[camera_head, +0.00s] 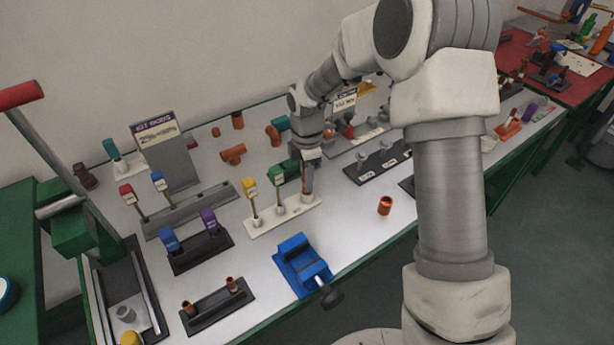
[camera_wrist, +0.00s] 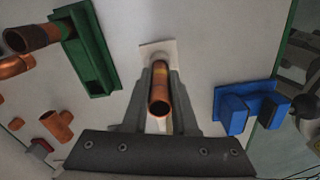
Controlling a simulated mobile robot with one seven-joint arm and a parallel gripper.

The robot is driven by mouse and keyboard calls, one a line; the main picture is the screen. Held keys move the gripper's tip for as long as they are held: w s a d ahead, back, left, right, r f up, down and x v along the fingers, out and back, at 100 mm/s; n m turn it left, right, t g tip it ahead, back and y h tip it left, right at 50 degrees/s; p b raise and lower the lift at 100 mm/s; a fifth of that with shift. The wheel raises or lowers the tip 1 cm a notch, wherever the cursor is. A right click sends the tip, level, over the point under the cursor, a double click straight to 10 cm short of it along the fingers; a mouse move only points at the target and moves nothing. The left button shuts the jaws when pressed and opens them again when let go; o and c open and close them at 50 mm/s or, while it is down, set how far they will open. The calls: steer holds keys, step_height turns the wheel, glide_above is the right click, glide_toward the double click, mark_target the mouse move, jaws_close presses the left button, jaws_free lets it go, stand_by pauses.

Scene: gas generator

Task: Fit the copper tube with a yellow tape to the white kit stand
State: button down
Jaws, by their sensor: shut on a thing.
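A small yellowish patch shows on the tube. Part of the white stand (camera_wrist: 150,48) shows beyond the tube. The tube's far end is hidden, so I cannot tell whether it is seated.
A loose copper piece (camera_head: 385,205) stands to the right. Dark stands (camera_head: 200,250) with tagged tubes are at the left. A black stand (camera_head: 378,165) is at the right.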

steer(key=shift+f, duration=0.35)
steer(key=c, duration=0.6)
jaws_free()
steer(key=shift+r+p, duration=0.95)
steer(key=shift+r, duration=7.75)
